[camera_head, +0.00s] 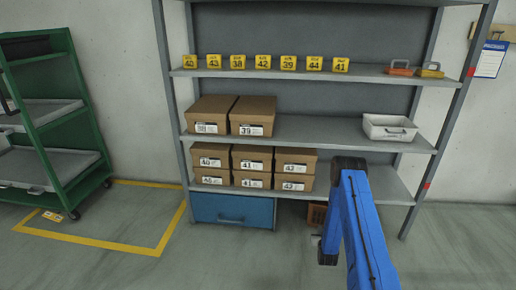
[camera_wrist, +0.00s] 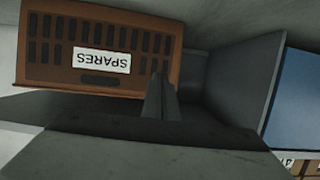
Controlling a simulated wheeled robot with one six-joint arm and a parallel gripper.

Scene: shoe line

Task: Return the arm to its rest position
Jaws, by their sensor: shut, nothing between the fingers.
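My blue arm (camera_head: 362,230) reaches forward at the right of the head view and bends down in front of the lower shelf. My gripper (camera_wrist: 160,80) is shut and empty in the wrist view, its fingers pointing toward a brown crate (camera_wrist: 60,70) labelled SPARES. The label appears upside down there. The crate also shows partly in the head view (camera_head: 316,215), under the bottom shelf beside my arm. I cannot tell whether the fingers touch it. In the head view the gripper is mostly hidden or too small to make out.
The shelf rack (camera_head: 300,125) stands close ahead, with several shoe boxes (camera_head: 252,115), a white bin (camera_head: 390,127) and yellow number tags (camera_head: 263,62). A blue drawer (camera_head: 232,209) sits left of the crate. A green cart (camera_head: 60,120) stands left. Floor (camera_head: 455,250) at right is clear.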

